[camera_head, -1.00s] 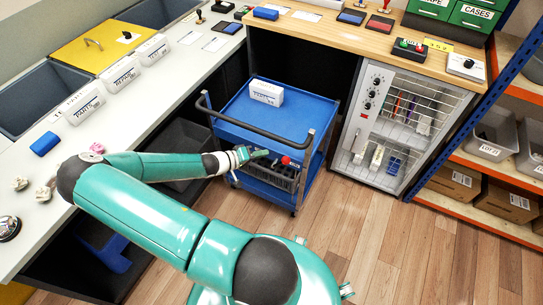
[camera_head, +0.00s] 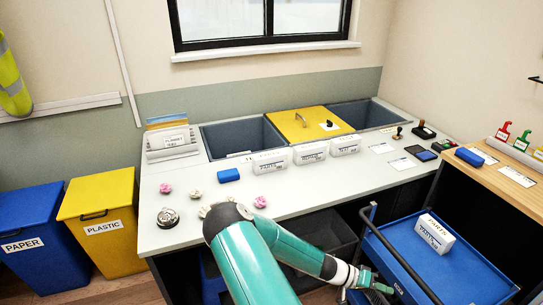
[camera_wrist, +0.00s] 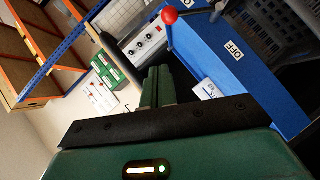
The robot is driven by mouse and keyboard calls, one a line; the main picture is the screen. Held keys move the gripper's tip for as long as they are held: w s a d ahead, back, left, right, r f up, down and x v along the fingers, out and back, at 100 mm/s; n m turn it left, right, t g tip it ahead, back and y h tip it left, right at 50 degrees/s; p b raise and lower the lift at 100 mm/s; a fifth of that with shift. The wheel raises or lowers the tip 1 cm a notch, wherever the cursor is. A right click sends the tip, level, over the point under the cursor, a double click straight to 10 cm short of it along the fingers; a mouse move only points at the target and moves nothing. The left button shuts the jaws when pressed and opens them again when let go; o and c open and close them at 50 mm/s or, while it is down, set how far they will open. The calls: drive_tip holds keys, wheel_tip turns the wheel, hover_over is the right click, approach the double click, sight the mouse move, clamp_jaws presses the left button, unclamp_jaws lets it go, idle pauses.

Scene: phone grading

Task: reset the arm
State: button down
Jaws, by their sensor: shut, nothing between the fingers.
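My green arm reaches from the bottom of the head view, with its elbow over the front edge of the light worktop (camera_head: 200,235). My gripper (camera_head: 378,288) is at the lower right, beside the left end of the blue cart (camera_head: 470,282); the picture edge cuts off part of the cart. In the wrist view my gripper (camera_wrist: 158,86) has its two green fingers together with nothing between them. A blue panel with an OFF label (camera_wrist: 232,52) and a red knob (camera_wrist: 169,15) are close by on its right; I cannot tell the exact gap.
A white parts box (camera_head: 435,233) stands on the cart. The worktop holds a yellow lid (camera_head: 300,122) between grey bins, several white labelled boxes, a blue block (camera_head: 229,175), a bell (camera_head: 167,217) and crumpled pieces. Blue and yellow waste bins (camera_head: 103,215) stand at left.

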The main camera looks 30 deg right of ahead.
drive_tip(key=w+a+r+n+t+y, duration=0.1)
drive_tip(key=w+a+r+t+y, duration=0.15)
drive_tip(key=w+a+r, duration=0.35)
drive_tip(key=w+a+r+n+t+y, duration=0.1)
drive_tip(key=a+r+n+t+y, duration=0.2)
drive_tip(key=a, duration=0.6)
drive_tip(key=w+a+r+t+y, duration=0.1)
drive_tip(key=w+a+r+y, duration=0.1)
drive_tip(key=w+a+r, duration=0.35)
drive_tip(key=s+a+r+n+t+y, duration=0.2)
drive_tip(key=s+a+r+n+t, duration=0.2)
drive_tip(key=a+r, duration=0.5)
drive_tip(key=s+a+r+n+t+y, duration=0.1)
drive_tip(key=s+a+r+n+t, duration=0.3)
drive_tip(key=a+r, duration=0.5)
wheel_tip(320, 180, up, 4)
drive_tip(key=shift+s+r+n+y, duration=0.2)
drive_tip(key=shift+s+n+y, duration=0.2)
drive_tip(key=shift+s, duration=0.15)
